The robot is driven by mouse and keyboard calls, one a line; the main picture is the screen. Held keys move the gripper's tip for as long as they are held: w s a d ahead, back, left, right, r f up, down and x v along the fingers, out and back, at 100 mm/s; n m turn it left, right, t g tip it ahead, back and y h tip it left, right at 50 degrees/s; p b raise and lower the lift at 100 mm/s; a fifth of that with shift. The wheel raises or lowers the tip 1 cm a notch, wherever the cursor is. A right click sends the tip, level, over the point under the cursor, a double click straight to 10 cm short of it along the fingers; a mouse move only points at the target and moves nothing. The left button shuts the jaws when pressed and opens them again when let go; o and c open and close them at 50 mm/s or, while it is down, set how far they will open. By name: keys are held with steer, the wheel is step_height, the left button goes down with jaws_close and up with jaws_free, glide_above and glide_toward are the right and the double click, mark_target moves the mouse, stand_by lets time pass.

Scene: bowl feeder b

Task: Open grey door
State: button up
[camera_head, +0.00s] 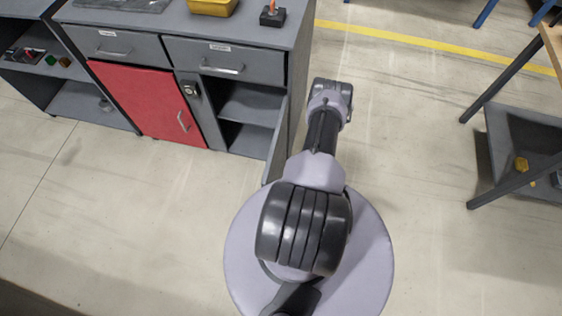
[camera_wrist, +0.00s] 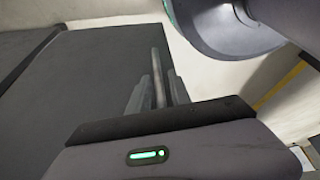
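The grey door (camera_head: 277,143) stands swung out from the right-hand compartment of the grey cabinet, seen nearly edge-on in the head view. The compartment (camera_head: 250,104) is open and its shelf shows. My arm's end is just right of the door; my gripper's fingers are hidden in the head view. In the wrist view, my gripper's fingers (camera_wrist: 155,95) point up beside a large dark grey panel (camera_wrist: 80,75). A thin upright bar shows between them; I cannot tell whether it is gripped or what it belongs to. The door's handle is not clearly visible.
A red door (camera_head: 150,105) with a handle is shut left of the open compartment. Two drawers (camera_head: 210,58) above are shut. A yellow bin (camera_head: 213,6) stands on top. A table with a lower shelf (camera_head: 520,145) is at right. Floor right of my arm is clear.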

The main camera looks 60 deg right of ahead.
steer(key=shift+r, duration=0.1)
steer(key=p+v, duration=0.6)
steer(key=v, duration=1.1)
steer(key=shift+s+d+p, duration=0.1)
steer(key=shift+d+p, duration=0.05)
steer(key=shift+p, duration=0.25)
